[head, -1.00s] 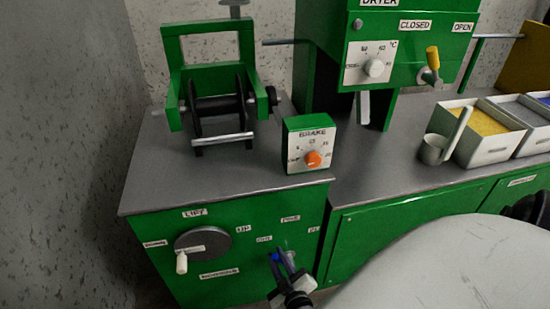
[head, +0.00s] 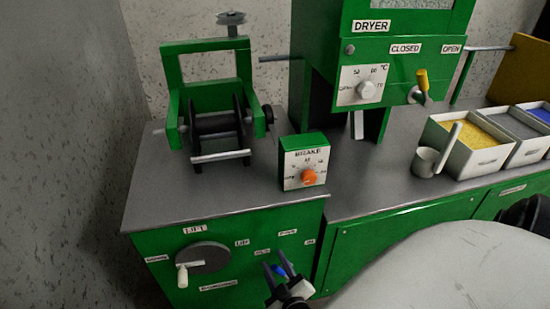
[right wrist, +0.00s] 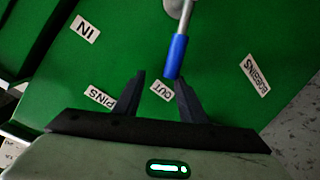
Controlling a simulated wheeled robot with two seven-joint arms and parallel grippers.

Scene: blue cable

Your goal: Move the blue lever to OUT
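The blue lever (right wrist: 178,55) is a thin metal rod with a blue sleeve on its end, mounted on the green cabinet front. In the right wrist view its blue end comes down at the tip of my gripper's right-hand finger; whether they touch I cannot tell. My right gripper (right wrist: 156,77) is open, with its fingers apart and the OUT label (right wrist: 161,91) showing between them. The IN label (right wrist: 85,29) is at the upper left. In the head view, the blue lever (head: 282,271) shows small between the fingers of my right gripper (head: 276,265). My left gripper is not in view.
The lift crank (head: 203,259) is left of the lever on the same cabinet front. Above, on the grey worktop (head: 220,198), stand the brake box (head: 304,160) and a green winding frame (head: 209,90). The PINS label (right wrist: 99,97) and BOBBINS label (right wrist: 255,75) flank OUT.

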